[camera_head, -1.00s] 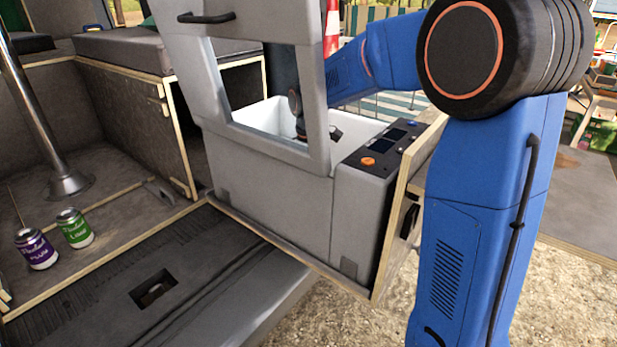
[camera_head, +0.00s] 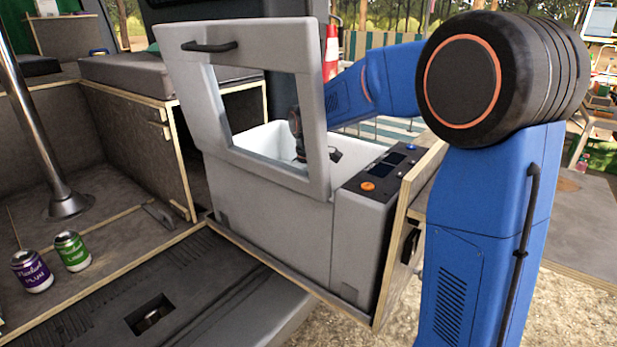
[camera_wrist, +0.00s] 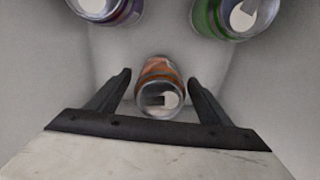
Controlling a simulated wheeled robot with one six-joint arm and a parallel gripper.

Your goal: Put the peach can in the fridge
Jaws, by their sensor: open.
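The fridge (camera_head: 265,205) is a grey box with a white inside, its windowed lid (camera_head: 318,120) raised. My gripper (camera_head: 303,155) reaches down into it. In the wrist view, an orange can (camera_wrist: 160,85), likely the peach can, stands inside near one wall. My open gripper (camera_wrist: 160,82) has one finger on each side of it, with small gaps showing. The can's label cannot be read.
A purple-labelled can (camera_wrist: 105,8) and a green-labelled can (camera_wrist: 235,15) also stand inside the fridge. A plum can (camera_head: 32,271) and a lime can (camera_head: 72,251) stand on the van floor beside a metal pole (camera_head: 38,130). The raised lid stands close to my arm.

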